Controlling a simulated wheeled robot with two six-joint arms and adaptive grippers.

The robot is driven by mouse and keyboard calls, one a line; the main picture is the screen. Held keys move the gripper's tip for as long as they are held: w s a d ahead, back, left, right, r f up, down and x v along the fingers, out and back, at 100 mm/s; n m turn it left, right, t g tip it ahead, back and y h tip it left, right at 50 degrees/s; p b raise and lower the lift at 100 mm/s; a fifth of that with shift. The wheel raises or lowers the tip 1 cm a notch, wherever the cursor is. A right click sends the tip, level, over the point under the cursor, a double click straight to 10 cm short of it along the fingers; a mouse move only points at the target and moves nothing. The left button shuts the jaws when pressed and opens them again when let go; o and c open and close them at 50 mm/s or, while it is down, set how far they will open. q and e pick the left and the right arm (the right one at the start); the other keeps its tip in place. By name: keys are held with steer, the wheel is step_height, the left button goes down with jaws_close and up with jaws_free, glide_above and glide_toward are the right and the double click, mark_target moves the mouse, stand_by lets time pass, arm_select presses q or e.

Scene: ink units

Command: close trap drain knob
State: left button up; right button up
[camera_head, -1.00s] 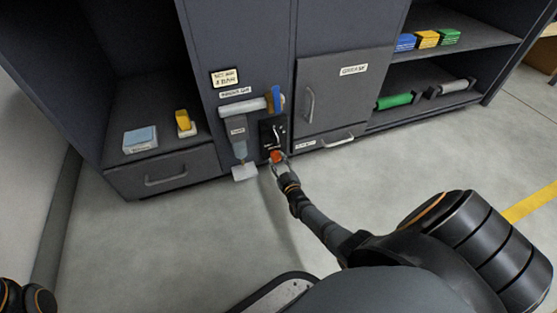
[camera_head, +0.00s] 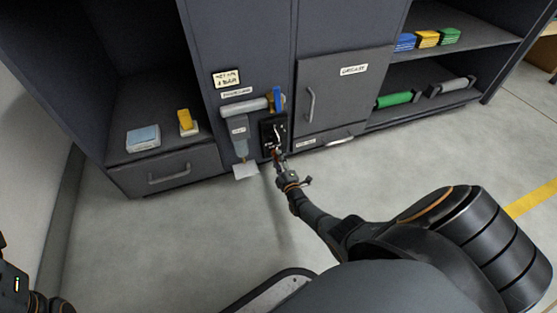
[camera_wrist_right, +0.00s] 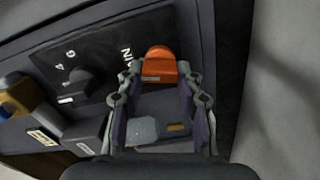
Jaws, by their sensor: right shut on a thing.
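My right gripper (camera_head: 277,157) reaches the lower edge of a small black panel (camera_head: 273,136) on the cabinet front. In the right wrist view its two fingers (camera_wrist_right: 158,78) are shut on an orange knob (camera_wrist_right: 159,62), one on each side. In the head view the gripper mostly hides this knob. A dark dial (camera_wrist_right: 88,83) with printed numbers sits beside it on the panel. Left of the panel hangs a grey trap-like cylinder (camera_head: 239,135) with a small brass end (camera_head: 243,160). I cannot read a drain label.
A pale plate (camera_head: 245,171) is below the cylinder. A blue lever (camera_head: 277,98) stands above the panel. A closed cabinet door (camera_head: 338,97) is to the right, and a drawer (camera_head: 168,172) is lower left. The floor in front is clear.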

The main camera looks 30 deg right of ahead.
steer(key=shift+n, duration=1.6)
steer(key=o, duration=1.1)
steer(key=shift+f, duration=0.1)
steer(key=shift+o, duration=0.2)
steer(key=v, duration=1.2)
